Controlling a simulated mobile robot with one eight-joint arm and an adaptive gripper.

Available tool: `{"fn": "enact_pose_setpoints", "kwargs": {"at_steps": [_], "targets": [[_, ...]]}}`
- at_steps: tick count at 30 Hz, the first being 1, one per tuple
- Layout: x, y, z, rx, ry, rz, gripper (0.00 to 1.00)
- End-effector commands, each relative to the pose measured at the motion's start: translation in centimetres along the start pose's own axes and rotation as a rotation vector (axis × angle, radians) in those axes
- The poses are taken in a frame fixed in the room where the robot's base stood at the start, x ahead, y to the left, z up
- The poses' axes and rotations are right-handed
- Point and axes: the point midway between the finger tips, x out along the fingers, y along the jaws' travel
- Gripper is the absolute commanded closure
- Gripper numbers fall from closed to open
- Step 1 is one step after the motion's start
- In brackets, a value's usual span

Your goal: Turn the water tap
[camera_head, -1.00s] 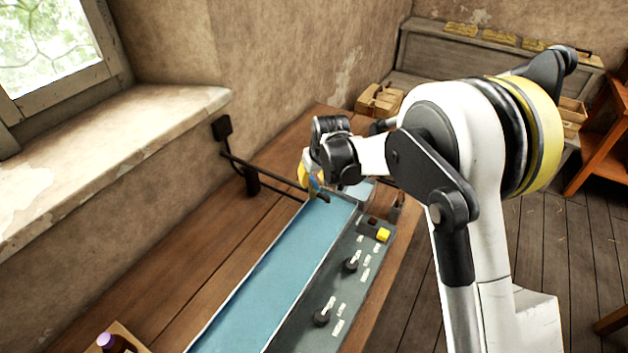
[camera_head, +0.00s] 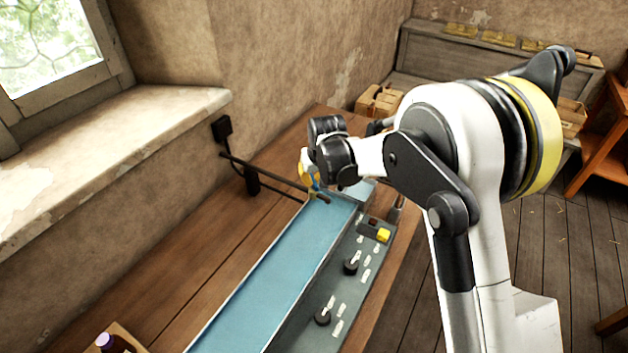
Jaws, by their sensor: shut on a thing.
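The water tap (camera_head: 321,198) is a small brass-coloured fitting at the end of a dark pipe (camera_head: 268,172) that runs from the wall, above the far end of a blue trough. A small blue part, which looks like its handle, shows just above it. My gripper (camera_head: 311,180) comes down from above and is shut on the tap at this blue part. A yellow part shows at the gripper's left side. My wrist hides much of the gripper, and the fingertips are too small to see clearly.
The long blue trough (camera_head: 265,285) lies on the wooden bench (camera_head: 190,265). A grey panel (camera_head: 325,290) with dark knobs and a yellow button (camera_head: 383,235) runs along its right side. A dark-capped bottle (camera_head: 112,343) stands at the lower left. The wall and window sill (camera_head: 120,150) bound the left.

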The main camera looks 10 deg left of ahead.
Motion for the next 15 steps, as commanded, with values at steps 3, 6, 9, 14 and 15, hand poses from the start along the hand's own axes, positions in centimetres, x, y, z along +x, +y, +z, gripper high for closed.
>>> {"fn": "enact_pose_setpoints", "kwargs": {"at_steps": [3, 6, 9, 14, 15], "targets": [[0.17, -0.13, 0.07, 0.065, 0.000, 0.028, 1.00], [0.20, -0.17, 0.08, 0.139, 0.000, 0.059, 1.00], [0.19, -0.19, 0.06, 0.224, 0.001, 0.094, 1.00], [0.20, -0.24, 0.05, 0.362, 0.000, 0.151, 1.00], [0.19, -0.25, 0.02, 0.395, 0.001, 0.165, 1.00]]}}
